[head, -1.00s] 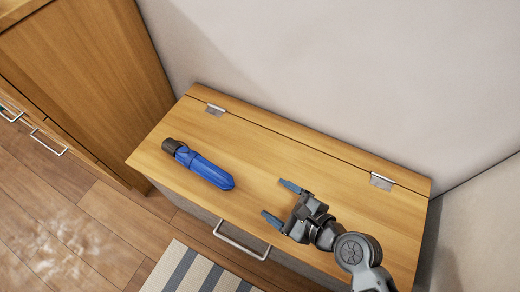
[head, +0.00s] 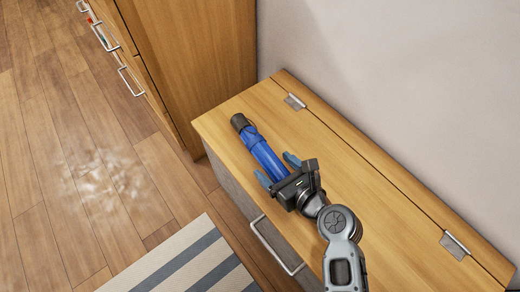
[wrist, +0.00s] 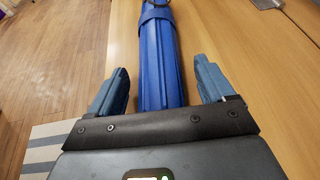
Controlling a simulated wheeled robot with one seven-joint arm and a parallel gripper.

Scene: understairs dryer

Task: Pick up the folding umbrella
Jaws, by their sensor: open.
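The folding umbrella (head: 265,154) is blue with a dark handle and lies on the wooden chest top (head: 350,190). The handle end points away from my gripper. My gripper (head: 277,169) is open, with one blue finger on each side of the umbrella's near end. In the wrist view the umbrella (wrist: 160,60) runs between the two fingers (wrist: 160,88), with a gap on both sides. The umbrella's near tip is hidden behind the gripper body in both views.
The chest lid has two metal hinges (head: 294,102) along the wall side and a handle (head: 276,246) on its front. A wooden cabinet (head: 195,60) stands beyond the chest. A striped rug (head: 190,262) lies on the wood floor. The lid's right part is bare.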

